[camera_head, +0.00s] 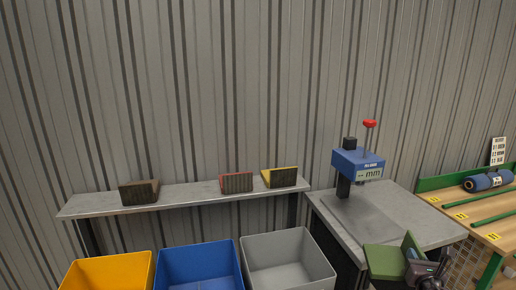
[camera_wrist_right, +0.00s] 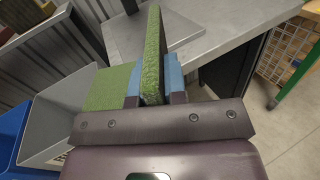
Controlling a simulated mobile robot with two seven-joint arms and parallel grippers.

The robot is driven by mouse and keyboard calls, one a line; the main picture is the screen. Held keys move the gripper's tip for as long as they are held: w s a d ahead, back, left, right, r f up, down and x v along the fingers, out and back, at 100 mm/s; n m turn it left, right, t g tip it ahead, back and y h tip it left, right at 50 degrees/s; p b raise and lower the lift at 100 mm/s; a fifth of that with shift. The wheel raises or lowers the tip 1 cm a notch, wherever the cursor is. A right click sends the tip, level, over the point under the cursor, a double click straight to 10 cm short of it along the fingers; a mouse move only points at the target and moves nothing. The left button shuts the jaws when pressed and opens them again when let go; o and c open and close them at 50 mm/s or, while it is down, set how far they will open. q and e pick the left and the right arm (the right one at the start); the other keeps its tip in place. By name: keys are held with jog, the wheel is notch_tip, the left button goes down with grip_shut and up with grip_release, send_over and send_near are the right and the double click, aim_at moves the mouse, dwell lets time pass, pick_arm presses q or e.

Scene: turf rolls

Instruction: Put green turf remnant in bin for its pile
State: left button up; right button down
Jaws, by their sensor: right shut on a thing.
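The green turf remnant (camera_head: 384,262) is a folded, L-shaped piece at the lower right of the head view, in front of the grey table. My right gripper (camera_head: 420,266) is shut on its upright part. In the right wrist view, that upright part of the turf (camera_wrist_right: 153,50) stands between the blue fingertips, and its other part spreads to the left. Three open bins stand side by side: an orange bin (camera_head: 108,272), a blue bin (camera_head: 199,266) and a grey bin (camera_head: 288,259). All are left of the turf. Their floors are mostly hidden. My left gripper is out of view.
A shelf (camera_head: 190,195) behind the bins holds a dark sample (camera_head: 139,192), a red-edged one (camera_head: 237,182) and a yellow-edged one (camera_head: 281,177). A blue gauge (camera_head: 358,163) marked "mm" stands on the grey table (camera_head: 420,218). A bench with a blue roll (camera_head: 488,181) is at right.

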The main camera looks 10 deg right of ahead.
jog(key=shift+r, duration=0.1)
jog(key=shift+r+m+h, duration=0.3)
jog(key=shift+r, duration=0.35)
jog(key=shift+a+r, duration=0.3)
jog(key=shift+r, duration=0.35)
jog(key=s+a+r, duration=0.1)
jog(key=a+r, duration=0.3)
jog(key=a, duration=0.3)
jog(key=s+a+r, duration=0.1)
jog(key=a+r, duration=0.3)
jog(key=a, duration=0.3)
jog(key=s+a+f+n+y, duration=0.1)
jog(key=s+a+n+y, duration=0.1)
jog(key=s+a, duration=0.3)
jog(key=s+a+n+y, duration=0.1)
jog(key=s+a+y, duration=0.2)
jog(key=a, duration=0.9)
jog(key=s, duration=0.3)
jog(key=shift+a+f+n+t+y, duration=0.3)
jog(key=shift+f+n+t+y, duration=0.1)
